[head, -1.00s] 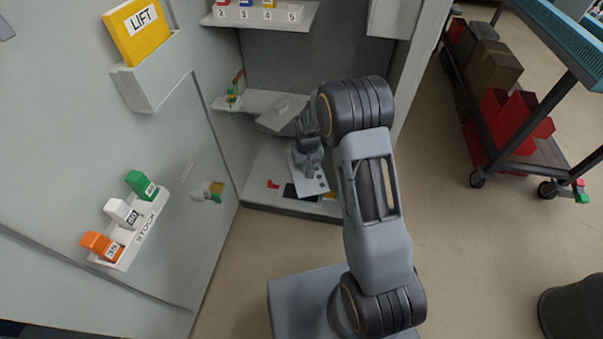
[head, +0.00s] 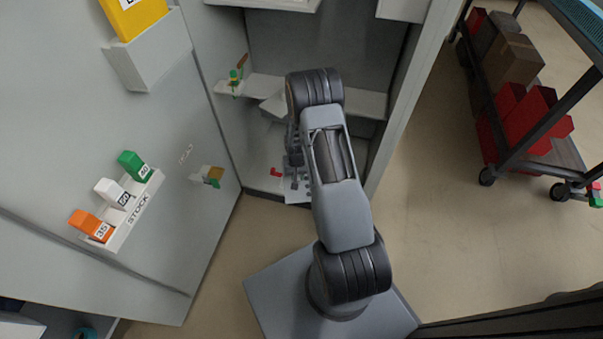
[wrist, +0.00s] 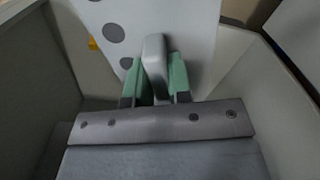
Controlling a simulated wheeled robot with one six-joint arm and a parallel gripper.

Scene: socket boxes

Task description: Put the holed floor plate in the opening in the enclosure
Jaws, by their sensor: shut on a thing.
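The holed floor plate (wrist: 190,25) is pale with several grey round holes and a grey upright grip (wrist: 154,62). My gripper (wrist: 156,82) has its green-padded fingers shut on that grip. In the head view the plate (head: 295,197) shows only in part, low at the enclosure's floor and beside my arm. The enclosure (head: 257,175) is a grey cabinet with a pale floor. The opening in its floor is hidden now behind the plate and my arm. I cannot tell whether the plate touches the floor or sits in the opening.
A small red piece (head: 276,172) lies on the enclosure floor left of the plate. A shelf (head: 364,101) crosses above. The open door at left carries a stock rack (head: 129,212). A cart (head: 543,148) stands at right, with clear floor between.

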